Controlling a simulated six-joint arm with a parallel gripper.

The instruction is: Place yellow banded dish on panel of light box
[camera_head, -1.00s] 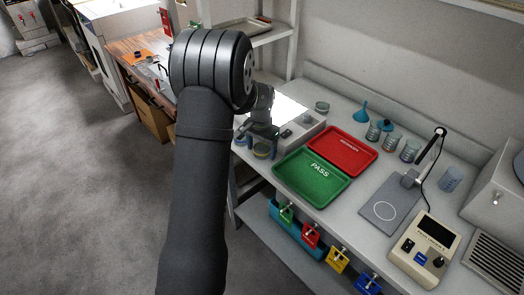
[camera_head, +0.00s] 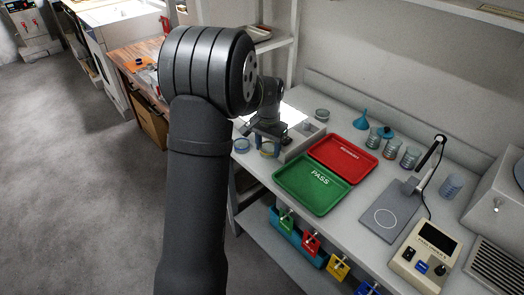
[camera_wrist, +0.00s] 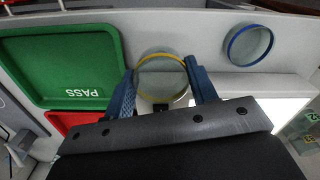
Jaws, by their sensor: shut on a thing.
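My gripper (camera_wrist: 161,84) is shut on the yellow banded dish (camera_wrist: 163,66), with one blue finger on each side of its rim. In the head view the dish (camera_head: 268,149) shows under my gripper (camera_head: 267,142), partly hidden, near the front edge of the bench. The light box has a bright white panel (camera_head: 293,112), just behind my gripper in the head view and partly covered by my arm. In the wrist view the panel (camera_wrist: 284,112) glows at the lower right, beside the gripper. The dish is not over the bright part.
A blue banded dish (camera_wrist: 250,45) stands on the bench near the front edge. A green PASS tray (camera_head: 313,187) and a red tray (camera_head: 343,155) lie right of the light box. A clear dish (camera_head: 322,114) stands behind it.

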